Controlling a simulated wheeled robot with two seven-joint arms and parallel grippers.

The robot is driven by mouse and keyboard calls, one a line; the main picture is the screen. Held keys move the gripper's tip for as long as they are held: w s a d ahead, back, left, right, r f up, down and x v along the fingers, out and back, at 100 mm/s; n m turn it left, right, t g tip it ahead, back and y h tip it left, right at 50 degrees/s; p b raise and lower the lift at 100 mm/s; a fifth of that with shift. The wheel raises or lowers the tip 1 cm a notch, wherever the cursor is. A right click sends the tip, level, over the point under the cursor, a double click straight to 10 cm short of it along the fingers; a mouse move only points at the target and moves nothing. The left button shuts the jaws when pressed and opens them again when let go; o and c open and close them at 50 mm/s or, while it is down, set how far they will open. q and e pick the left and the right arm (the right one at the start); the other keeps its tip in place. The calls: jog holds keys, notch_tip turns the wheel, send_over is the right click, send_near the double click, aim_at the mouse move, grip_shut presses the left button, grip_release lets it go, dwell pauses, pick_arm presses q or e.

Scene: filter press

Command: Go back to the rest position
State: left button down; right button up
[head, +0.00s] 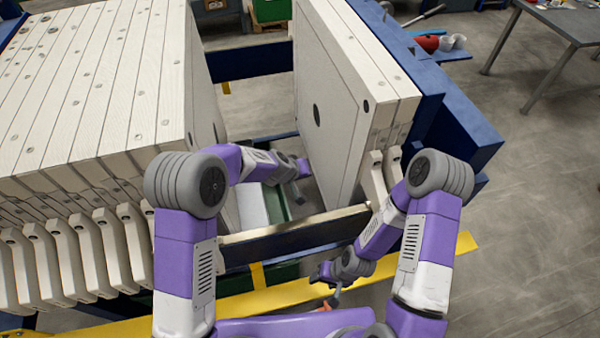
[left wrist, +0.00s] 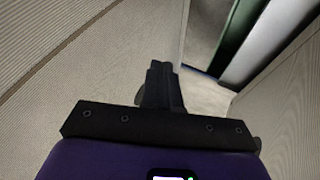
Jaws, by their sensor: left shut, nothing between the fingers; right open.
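My left arm reaches into the gap between the filter plates. My left gripper (head: 300,170) is near the face of the right-hand plates (head: 335,100), and the left wrist view shows its fingers (left wrist: 160,80) shut and empty. Pale plate faces stand on both sides of it there. My right gripper (head: 335,292) is open and empty, low in front of the press, close to the yellow rail (head: 465,242).
A thick stack of white plates (head: 85,75) fills the left. The blue press frame (head: 465,130) stands at right. A metal beam (head: 295,235) crosses in front of the gap. A grey table (head: 560,22) is at far right, with free floor (head: 540,210) before it.

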pick_arm(q)
jog(key=shift+v, duration=1.15)
pick_arm(e)
jog(key=shift+r, duration=0.1)
